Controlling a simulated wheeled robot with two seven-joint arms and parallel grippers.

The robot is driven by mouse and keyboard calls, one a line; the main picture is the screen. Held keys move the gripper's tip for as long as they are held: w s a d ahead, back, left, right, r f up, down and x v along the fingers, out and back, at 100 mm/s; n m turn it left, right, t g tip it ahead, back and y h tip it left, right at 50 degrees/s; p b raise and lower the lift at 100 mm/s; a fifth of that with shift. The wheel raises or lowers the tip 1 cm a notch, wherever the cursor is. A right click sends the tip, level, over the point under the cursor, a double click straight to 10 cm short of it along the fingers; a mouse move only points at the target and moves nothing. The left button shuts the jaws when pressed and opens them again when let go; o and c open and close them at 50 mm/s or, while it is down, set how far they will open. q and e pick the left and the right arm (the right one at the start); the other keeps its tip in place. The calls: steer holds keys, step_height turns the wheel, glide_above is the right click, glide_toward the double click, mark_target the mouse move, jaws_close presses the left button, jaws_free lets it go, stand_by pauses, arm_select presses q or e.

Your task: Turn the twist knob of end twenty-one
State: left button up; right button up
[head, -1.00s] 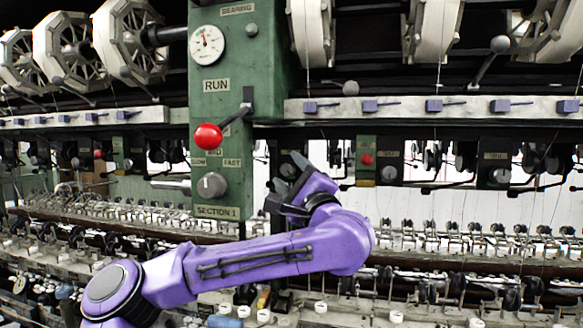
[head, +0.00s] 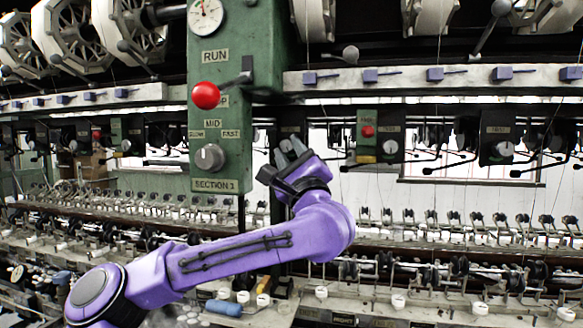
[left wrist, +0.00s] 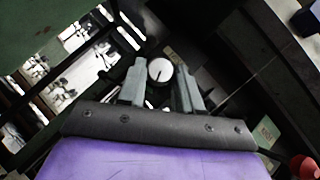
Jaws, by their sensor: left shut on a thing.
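My left gripper (head: 287,150) reaches up in front of a dark panel just right of the green section post. In the left wrist view, a round pale twist knob (left wrist: 160,70) with a dark pointer line sits between the two grey fingers of my left gripper (left wrist: 160,88). The gripper is shut on this knob. In the head view the fingers largely cover the knob, and I cannot read its end number. My right gripper is not in view.
Similar knobs (head: 390,146) sit on the panels to the right. Rows of reeling fittings (head: 450,222) run below.

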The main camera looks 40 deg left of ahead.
arm_select(q)
steer(key=shift+s+a+f+m+t+h+b, duration=0.1)
steer(key=shift+m+t+h+b, duration=0.65)
steer(key=shift+m+t, duration=0.75)
steer(key=shift+a+f+m+t+h+b, duration=0.1)
steer(key=shift+m+t+h+b, duration=0.4)
steer(key=shift+m+t+b, duration=0.9)
steer(key=shift+s+a+f+m+t+h+b, duration=0.1)
steer(key=shift+m+t+h+b, duration=0.25)
steer(key=shift+m+t+h, duration=1.1)
steer(key=shift+r+m+g+y, duration=0.1)
steer(key=shift+m+g+y, duration=0.15)
steer(key=shift+m+y, duration=0.55)
steer(key=o, duration=1)
steer(key=shift+o, duration=0.2)
steer(key=b+v, duration=0.4)
steer(key=v, duration=0.6)
steer(key=shift+s+d+b, duration=0.2)
steer(key=shift+s+b, duration=0.05)
steer(key=shift+b, duration=0.15)
